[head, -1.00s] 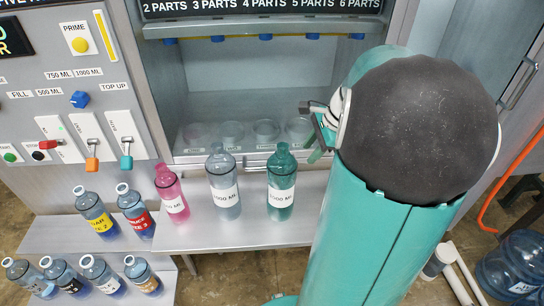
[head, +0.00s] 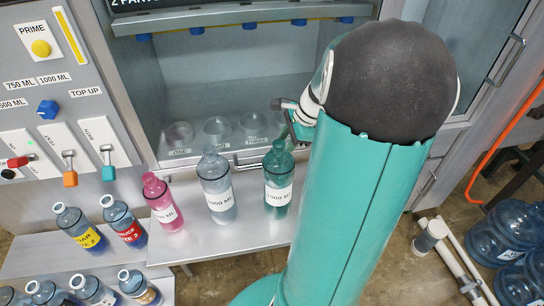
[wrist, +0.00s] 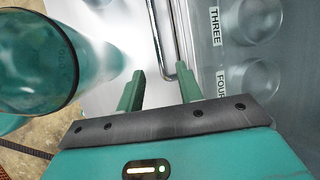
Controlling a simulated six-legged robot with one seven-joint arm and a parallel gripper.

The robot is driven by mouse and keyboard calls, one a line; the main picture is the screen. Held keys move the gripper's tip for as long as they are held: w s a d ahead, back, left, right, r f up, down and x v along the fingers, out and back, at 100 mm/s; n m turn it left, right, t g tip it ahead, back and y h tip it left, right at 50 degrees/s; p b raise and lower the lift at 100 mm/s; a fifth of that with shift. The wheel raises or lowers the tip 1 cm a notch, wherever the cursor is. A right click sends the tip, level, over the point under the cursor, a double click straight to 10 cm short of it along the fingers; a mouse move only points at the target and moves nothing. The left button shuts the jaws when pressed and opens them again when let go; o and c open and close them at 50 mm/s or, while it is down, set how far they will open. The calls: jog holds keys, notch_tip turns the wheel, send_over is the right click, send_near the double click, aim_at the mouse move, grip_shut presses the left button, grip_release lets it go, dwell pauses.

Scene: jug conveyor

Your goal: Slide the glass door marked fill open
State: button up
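The filling bay (head: 240,70) is a grey recess with several blue nozzles along its top. A clear pane seems to cover its front; its edges are hard to tell, and no fill mark on it is readable. A metal bar handle (head: 252,162) runs along the bay's lower front edge, partly hidden behind the jugs. In the wrist view the handle (wrist: 158,25) runs up from between my fingertips. My gripper (wrist: 160,75) is open, its green fingers on either side of the handle's near end. Contact cannot be told. In the head view my gripper (head: 290,118) is partly hidden by my arm.
A teal jug (head: 279,180) stands close by the handle and looms left in the wrist view (wrist: 55,55). A grey jug (head: 217,185) and pink jug (head: 162,203) share the shelf. A control panel (head: 50,110) is left. Large water bottles (head: 500,240) stand right.

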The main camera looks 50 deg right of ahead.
jog(key=x, duration=0.8)
jog(key=shift+w, duration=0.1)
grip_shut()
